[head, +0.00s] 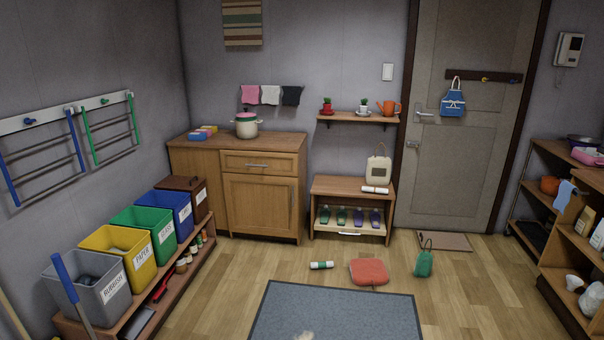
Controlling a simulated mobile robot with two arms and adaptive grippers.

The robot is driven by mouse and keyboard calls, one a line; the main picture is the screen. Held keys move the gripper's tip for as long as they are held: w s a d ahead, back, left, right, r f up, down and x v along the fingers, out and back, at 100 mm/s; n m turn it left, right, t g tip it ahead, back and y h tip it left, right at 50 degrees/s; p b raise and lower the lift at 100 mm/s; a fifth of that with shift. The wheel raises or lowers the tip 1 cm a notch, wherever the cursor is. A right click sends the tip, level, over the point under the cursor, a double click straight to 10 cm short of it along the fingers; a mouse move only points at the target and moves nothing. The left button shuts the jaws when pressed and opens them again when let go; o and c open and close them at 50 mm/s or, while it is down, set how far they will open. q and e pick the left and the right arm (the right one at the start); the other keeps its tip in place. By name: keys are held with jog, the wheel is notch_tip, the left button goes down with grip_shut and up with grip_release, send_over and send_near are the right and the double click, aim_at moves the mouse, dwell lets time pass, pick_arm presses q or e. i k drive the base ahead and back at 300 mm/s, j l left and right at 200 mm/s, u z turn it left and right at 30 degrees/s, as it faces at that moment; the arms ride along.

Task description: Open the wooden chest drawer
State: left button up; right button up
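The wooden chest (185,160) stands against the back wall, left of the middle of the head view. Its drawer (235,160) is at the top of the front, with a horizontal metal handle (257,166). The drawer front looks flush with the chest, so it appears shut. A cupboard door (258,204) with a vertical handle is below the drawer, also shut. A pot (246,127) with a pink and green lid rim stands on the chest top. Neither of my grippers is in view.
Sorting bins (100,255) on a low shelf line the left wall. A low bench (352,187) stands right of the chest. A red cushion (368,272), green bag (424,262) and small roll (321,265) lie on the floor. Wooden floor before the chest is clear, with a grey mat (340,312) nearer.

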aim_at(232, 160)
jog(key=i, duration=2.3)
